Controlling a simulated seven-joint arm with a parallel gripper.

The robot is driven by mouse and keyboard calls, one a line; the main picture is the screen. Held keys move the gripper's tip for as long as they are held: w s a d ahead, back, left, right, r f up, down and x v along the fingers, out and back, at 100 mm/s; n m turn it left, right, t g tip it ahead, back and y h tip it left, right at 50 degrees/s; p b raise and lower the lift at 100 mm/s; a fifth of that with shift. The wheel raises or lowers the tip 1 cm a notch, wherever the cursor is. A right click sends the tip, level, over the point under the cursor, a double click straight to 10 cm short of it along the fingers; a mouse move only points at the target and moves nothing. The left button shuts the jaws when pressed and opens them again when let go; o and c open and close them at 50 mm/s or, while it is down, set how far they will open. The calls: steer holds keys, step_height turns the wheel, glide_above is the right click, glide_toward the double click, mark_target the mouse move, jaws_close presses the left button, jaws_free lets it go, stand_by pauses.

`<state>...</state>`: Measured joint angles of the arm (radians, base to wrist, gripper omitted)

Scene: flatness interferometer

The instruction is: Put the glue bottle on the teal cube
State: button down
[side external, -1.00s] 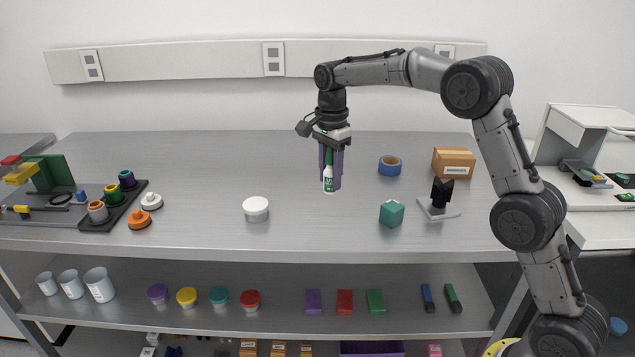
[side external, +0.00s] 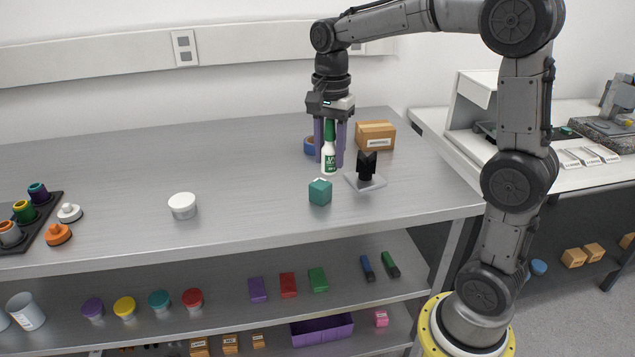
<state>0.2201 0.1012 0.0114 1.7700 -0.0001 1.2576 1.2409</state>
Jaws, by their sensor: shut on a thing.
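The glue bottle (side external: 329,162) is white with a green label and a green cap, and it is upright. My gripper (side external: 329,155) points straight down and is shut on it, with one purple finger on each side. The teal cube (side external: 320,192) sits on the grey bench. In the picture the bottle's base shows just above the cube and slightly to its right, apart from it. How high the bottle hangs and how far behind the cube it is are hard to tell from this one view.
A black holder on a grey plate (side external: 366,181) stands close right of the cube. A blue tape roll (side external: 309,146) and a cardboard box (side external: 376,135) are behind. A white round tub (side external: 182,206) stands left. The bench (side external: 250,165) between tub and cube is clear.

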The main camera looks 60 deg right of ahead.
steer(key=s+d+r+m, duration=0.1)
steer(key=s+d+r, duration=0.15)
steer(key=s, duration=0.25)
glide_above(321, 184)
step_height(321, 184, down, 9)
steer(key=shift+s+r, duration=0.15)
steer(key=shift+w+f, duration=0.15)
steer(key=shift+f, duration=0.8)
steer(key=shift+w+f, duration=0.1)
steer(key=shift+f, duration=0.85)
steer(key=shift+f, duration=0.15)
steer(key=shift+c, duration=2.4)
jaws_free()
